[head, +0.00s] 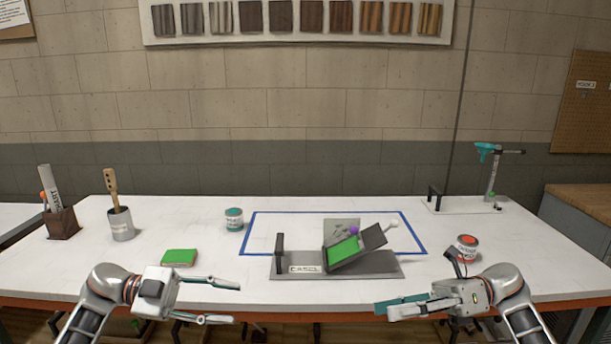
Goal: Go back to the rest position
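My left gripper (236,302) is at the front edge of the white table, left of centre. Its two fingers are spread well apart with nothing between them. My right gripper (384,311) is at the front edge, right of centre, pointing left. Its fingers overlap from this side, with a teal surface showing, so I cannot tell the gap between them. Both grippers are apart from the grey rack (384,271) at the middle of the table. The rack carries a tilted holder with a green face (342,252).
A green block (179,257) lies behind my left gripper. A teal-labelled can (233,220) stands beyond it, and a red-labelled can (467,248) stands behind my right gripper. A brush pot (121,224) is at left. A teal-headed stand (490,172) is at back right.

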